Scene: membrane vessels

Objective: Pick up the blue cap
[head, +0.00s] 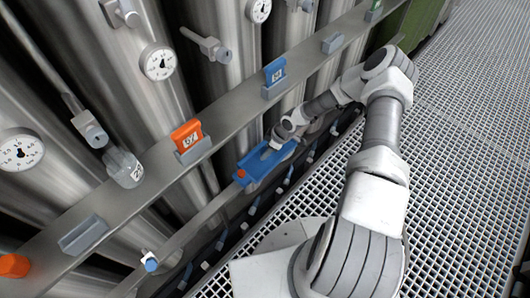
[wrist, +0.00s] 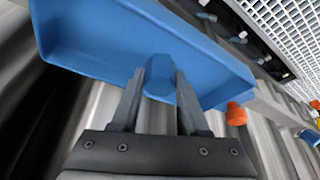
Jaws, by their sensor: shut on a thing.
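In the wrist view, my gripper (wrist: 158,92) is shut on a blue cap (wrist: 160,76), a small faceted piece between the fingertips. Behind it is a long blue tray (wrist: 85,38) of similar colour; I cannot tell whether the cap touches it. In the head view, my gripper (head: 275,144) is at the far right part of the blue tray (head: 262,172), and the cap it holds is hidden or too small to make out there.
An orange cap (head: 240,174) sits at the tray's near left end. Another blue piece (head: 151,264) is on a fitting at lower left. The rail carries an orange block (head: 187,134) and a blue block (head: 274,72). Steel vessels stand behind; grating floor (head: 470,130) is clear at right.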

